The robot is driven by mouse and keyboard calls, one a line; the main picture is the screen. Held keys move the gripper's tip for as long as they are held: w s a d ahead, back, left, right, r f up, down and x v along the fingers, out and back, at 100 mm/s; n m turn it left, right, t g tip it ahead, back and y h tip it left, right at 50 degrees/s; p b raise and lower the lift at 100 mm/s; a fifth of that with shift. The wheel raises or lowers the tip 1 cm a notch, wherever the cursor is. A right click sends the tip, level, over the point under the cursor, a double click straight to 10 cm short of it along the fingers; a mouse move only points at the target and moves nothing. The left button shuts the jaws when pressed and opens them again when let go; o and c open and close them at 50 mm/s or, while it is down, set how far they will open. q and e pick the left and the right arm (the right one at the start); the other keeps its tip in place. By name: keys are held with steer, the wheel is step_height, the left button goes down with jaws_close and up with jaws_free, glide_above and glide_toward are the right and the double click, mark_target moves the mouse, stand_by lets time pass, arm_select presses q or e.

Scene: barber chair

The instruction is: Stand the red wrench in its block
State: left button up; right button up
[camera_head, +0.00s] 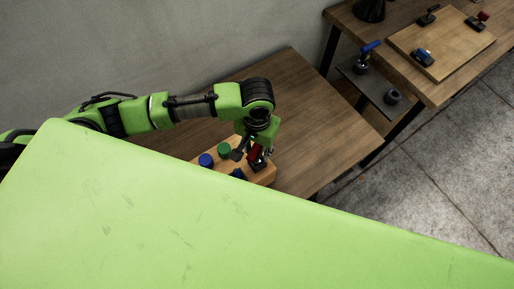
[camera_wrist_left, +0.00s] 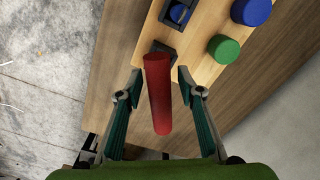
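The red wrench (camera_wrist_left: 158,95) shows as a red rod between the fingers of my left gripper (camera_wrist_left: 158,88) in the left wrist view. There is a gap on each side of it, so the gripper is open around it. One end lies at a dark square holder (camera_wrist_left: 164,47) on the wooden block (camera_wrist_left: 207,70). How deep it sits there is hidden. In the head view a bit of the wrench's red (camera_head: 254,153) shows beside my left gripper (camera_head: 258,160), above the block (camera_head: 266,177). My right gripper is not in view.
A blue knob (camera_head: 206,160) and a green knob (camera_head: 224,150) stand on the block near my gripper. The wooden table (camera_head: 310,120) is bare to the right. A second table carries a board (camera_head: 440,45) with tools, and a low dark shelf (camera_head: 375,88) hangs beside it.

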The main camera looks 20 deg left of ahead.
arm_select(q)
step_height(320, 180, up, 12)
stand_by(0.6)
